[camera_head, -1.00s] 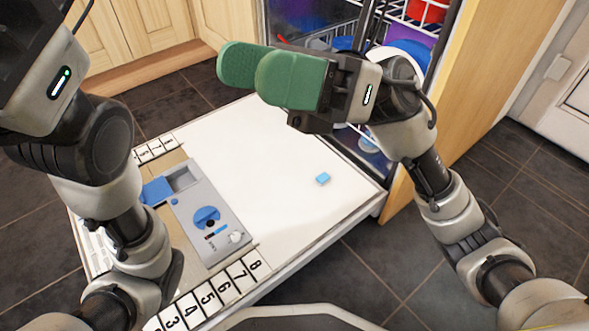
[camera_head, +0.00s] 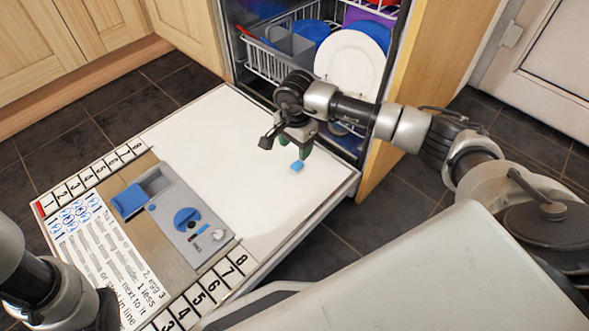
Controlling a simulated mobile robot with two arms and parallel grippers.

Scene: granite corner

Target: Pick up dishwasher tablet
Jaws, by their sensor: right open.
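The dishwasher tablet (camera_head: 297,166) is a small blue block lying on the white inner face of the open dishwasher door (camera_head: 215,130), toward its right side. My right gripper (camera_head: 295,150) points down just above and behind the tablet, with its green fingers partly hidden by the wrist. It is open, and the tablet lies apart from it as far as I can tell. My left arm shows only at the lower left edge; its gripper is out of view.
The detergent dispenser (camera_head: 190,222) with an open blue lid is set in the door. Number strips and a printed text panel lie around it. The dishwasher rack (camera_head: 268,62) holds a white plate (camera_head: 350,62) and blue dishes behind my right arm. A wooden panel (camera_head: 425,80) stands right.

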